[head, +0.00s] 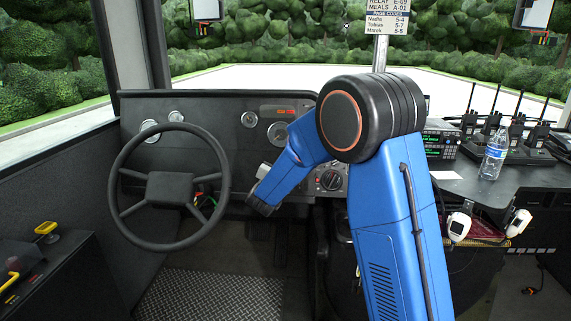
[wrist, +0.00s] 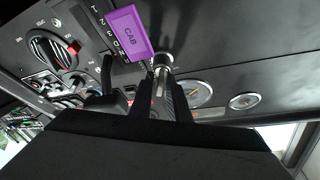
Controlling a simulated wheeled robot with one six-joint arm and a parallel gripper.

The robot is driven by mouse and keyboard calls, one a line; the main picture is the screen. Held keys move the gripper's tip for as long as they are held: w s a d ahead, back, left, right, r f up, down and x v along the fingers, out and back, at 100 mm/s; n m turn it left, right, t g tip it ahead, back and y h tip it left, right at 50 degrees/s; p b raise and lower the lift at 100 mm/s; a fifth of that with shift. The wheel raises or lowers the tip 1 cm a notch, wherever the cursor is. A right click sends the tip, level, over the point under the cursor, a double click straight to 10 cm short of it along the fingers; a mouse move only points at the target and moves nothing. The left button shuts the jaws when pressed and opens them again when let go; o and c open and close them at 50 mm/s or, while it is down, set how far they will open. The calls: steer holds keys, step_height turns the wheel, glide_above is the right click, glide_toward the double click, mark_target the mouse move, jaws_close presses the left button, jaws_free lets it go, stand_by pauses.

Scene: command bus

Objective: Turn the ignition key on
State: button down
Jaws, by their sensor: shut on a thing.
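The ignition (wrist: 163,60) shows in the wrist view as a round silver lock on the dark dashboard. A purple tag (wrist: 124,33) marked CAB hangs beside it. My gripper (wrist: 155,92) reaches up to the lock and is shut on the ignition key. The key's head is mostly hidden between the dark fingers, so its turn angle is hard to read. In the head view my blue arm bends down to the dashboard right of the steering wheel (head: 170,189), and it hides the lock and key.
In the wrist view, a large rotary knob (wrist: 53,50) and a row of small switches lie left of the lock. Round gauges (wrist: 197,94) lie to its right. In the head view, a water bottle (head: 495,154) and several radios stand on the right counter.

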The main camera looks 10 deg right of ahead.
steer(key=shift+f+m+g+h, duration=0.1)
steer(key=shift+m+g+h, duration=0.25)
steer(key=shift+m, duration=0.75)
steer(key=c, duration=1.9)
jaws_free()
steer(key=v, duration=1.7)
steer(key=shift+s+a, duration=0.15)
steer(key=shift+a, duration=0.05)
